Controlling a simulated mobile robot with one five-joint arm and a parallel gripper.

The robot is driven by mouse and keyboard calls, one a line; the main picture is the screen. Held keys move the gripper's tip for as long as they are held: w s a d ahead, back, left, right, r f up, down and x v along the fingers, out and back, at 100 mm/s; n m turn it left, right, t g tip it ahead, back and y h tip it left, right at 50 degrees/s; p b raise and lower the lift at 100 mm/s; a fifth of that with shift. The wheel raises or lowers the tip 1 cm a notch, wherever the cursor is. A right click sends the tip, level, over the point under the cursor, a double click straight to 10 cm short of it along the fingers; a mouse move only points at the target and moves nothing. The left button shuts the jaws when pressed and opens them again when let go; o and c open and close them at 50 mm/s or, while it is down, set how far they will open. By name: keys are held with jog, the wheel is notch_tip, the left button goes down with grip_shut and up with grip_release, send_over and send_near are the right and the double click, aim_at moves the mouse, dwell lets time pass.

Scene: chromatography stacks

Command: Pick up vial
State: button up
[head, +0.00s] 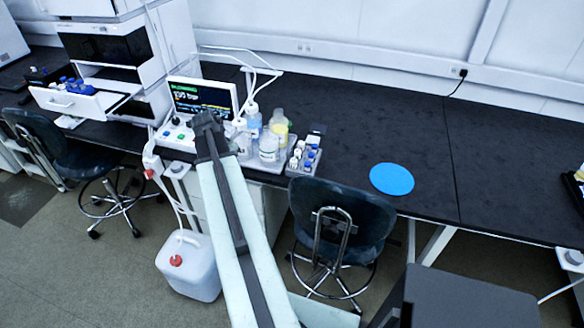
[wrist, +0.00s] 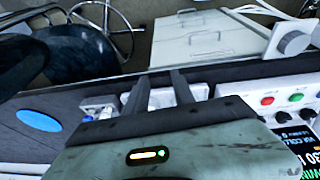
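Several small vials (head: 309,155) with blue or white caps stand in a grey rack (head: 302,171) near the front edge of the black bench. More blue-capped vials (head: 72,85) sit in the pulled-out white drawer at the left. My gripper (head: 208,120) reaches over the bench by the monitor, left of the rack. In the wrist view its two dark fingers (wrist: 160,76) are apart, with nothing seen held between them. Pale shapes show behind and beside the fingers there, too cut off to name surely.
Bottles (head: 268,148) stand between my gripper and the rack. The monitor (head: 203,100) and its white knob panel are close to my gripper. A chair (head: 340,222) stands in front.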

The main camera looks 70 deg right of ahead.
aim_at(294, 160)
jog(key=s+d+m, duration=0.2)
jog(key=s+d, duration=0.2)
jog(key=s, duration=0.1)
jog(key=s+d+m+g+b, duration=0.1)
jog(key=s+d+m, duration=0.1)
jog(key=s+d, duration=0.3)
jog(key=s+d+f+m+h+b, duration=0.1)
jog(key=s+d+m, duration=0.1)
jog(key=s+d, duration=0.3)
jog(key=shift+s+d+f, duration=0.1)
jog(key=shift+s+d, duration=0.1)
jog(key=shift+s, duration=1)
jog(key=b+x, duration=0.5)
jog(key=shift+d+f, duration=0.1)
jog(key=shift+f, duration=0.15)
jog(key=shift+r, duration=0.2)
grip_shut()
